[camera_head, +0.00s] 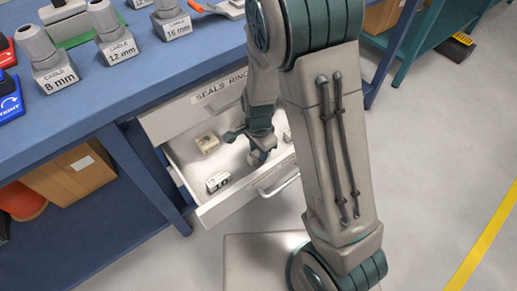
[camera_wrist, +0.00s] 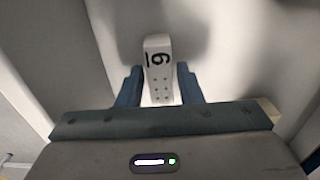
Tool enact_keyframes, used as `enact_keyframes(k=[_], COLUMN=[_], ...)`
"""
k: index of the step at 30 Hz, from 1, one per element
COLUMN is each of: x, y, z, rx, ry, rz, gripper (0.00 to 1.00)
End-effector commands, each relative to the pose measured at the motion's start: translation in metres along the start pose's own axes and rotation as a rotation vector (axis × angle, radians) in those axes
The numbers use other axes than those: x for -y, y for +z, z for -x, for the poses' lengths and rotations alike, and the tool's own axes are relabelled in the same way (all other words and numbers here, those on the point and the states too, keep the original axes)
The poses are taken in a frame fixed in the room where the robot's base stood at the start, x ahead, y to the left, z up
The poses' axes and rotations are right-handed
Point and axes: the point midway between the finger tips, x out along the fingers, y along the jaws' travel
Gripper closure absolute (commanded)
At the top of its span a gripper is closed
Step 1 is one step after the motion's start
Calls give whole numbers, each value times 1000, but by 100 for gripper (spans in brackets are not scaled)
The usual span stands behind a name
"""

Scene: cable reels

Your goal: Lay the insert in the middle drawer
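An open drawer (camera_head: 180,178) sticks out under the blue bench. My gripper (camera_head: 252,140) is low inside it, partly hidden by my arm. In the wrist view a pale insert (camera_wrist: 158,80) with a black numeral and small dots lies between the two blue fingers of my gripper (camera_wrist: 160,82). The fingers are close on both sides of it; whether they press on it is unclear. A white block marked 10 (camera_head: 218,182) lies near the drawer's front left. A beige block (camera_head: 207,143) lies further back.
A drawer front labelled SEALS RING (camera_head: 220,92) is above the open drawer. Grey labelled blocks (camera_head: 118,47) stand on the blue bench (camera_head: 125,80). A cardboard box (camera_head: 70,175) sits on the lower shelf at left. Floor at right is clear around a yellow line (camera_head: 485,245).

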Motion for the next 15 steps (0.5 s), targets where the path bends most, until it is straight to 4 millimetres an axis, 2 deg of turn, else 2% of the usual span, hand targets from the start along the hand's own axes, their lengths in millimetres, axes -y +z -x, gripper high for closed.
enact_keyframes(k=[10,15], x=[0,1], y=[0,0], z=[1,20], rx=[0,-1], ry=[0,-3], rz=[0,1], gripper=[52,52])
